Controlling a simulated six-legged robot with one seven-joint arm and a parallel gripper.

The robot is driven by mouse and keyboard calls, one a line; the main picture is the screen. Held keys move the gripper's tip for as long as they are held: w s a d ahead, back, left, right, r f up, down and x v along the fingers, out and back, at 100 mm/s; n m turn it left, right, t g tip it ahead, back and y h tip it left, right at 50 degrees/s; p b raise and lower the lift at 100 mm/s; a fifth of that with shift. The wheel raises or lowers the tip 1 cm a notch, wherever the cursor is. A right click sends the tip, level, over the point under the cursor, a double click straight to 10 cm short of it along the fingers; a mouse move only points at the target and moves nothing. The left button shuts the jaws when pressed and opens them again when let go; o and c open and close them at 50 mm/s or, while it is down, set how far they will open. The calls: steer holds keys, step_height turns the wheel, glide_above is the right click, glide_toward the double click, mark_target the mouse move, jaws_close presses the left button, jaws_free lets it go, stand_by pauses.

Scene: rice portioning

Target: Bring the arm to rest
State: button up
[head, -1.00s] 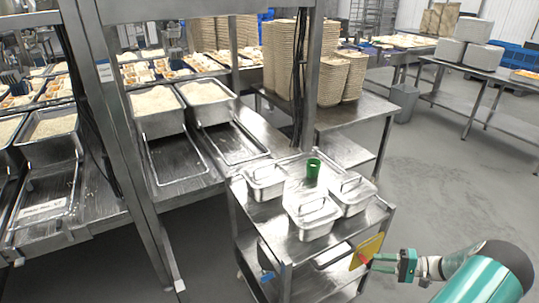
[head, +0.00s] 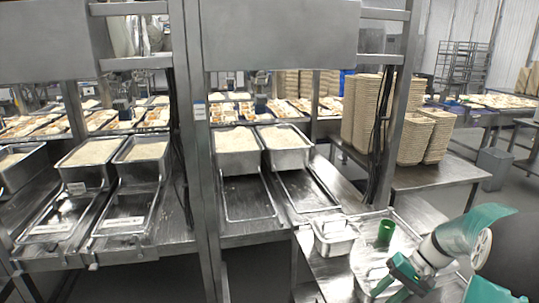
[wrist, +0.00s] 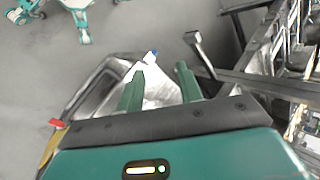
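My gripper (head: 388,290) is at the lower right of the head view, on my raised green arm, in front of the steel cart (head: 322,272). In the wrist view my gripper (wrist: 161,70) has its two green fingers apart, and nothing shows held between them. Behind the fingers lies a white item (wrist: 160,90) with a blue tip. A yellow piece (wrist: 50,146) and a red piece (wrist: 59,124) show left of the gripper body, partly hidden.
My arm hides part of the cart top. Rice pans (head: 237,150) stand on the steel bench to the left. Stacked trays (head: 415,138) stand behind. Floor is open at right.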

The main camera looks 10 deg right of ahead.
steer(key=s+a+r+n+t+h, duration=0.1)
steer(key=s+a+r+h, duration=0.1)
steer(key=s+a+r, duration=0.2)
steer(key=s+a+r+n+t+h, duration=0.2)
steer(key=s+a+r, duration=0.2)
steer(key=a, duration=0.7)
steer(key=s+a+r+n+t+h, duration=0.1)
steer(key=s+a+r+n+h, duration=0.1)
steer(key=a+r, duration=0.4)
steer(key=shift+s+a+r+t+h, duration=0.2)
steer(key=shift+s+a+t+h, duration=0.3)
steer(key=shift+s+a, duration=0.65)
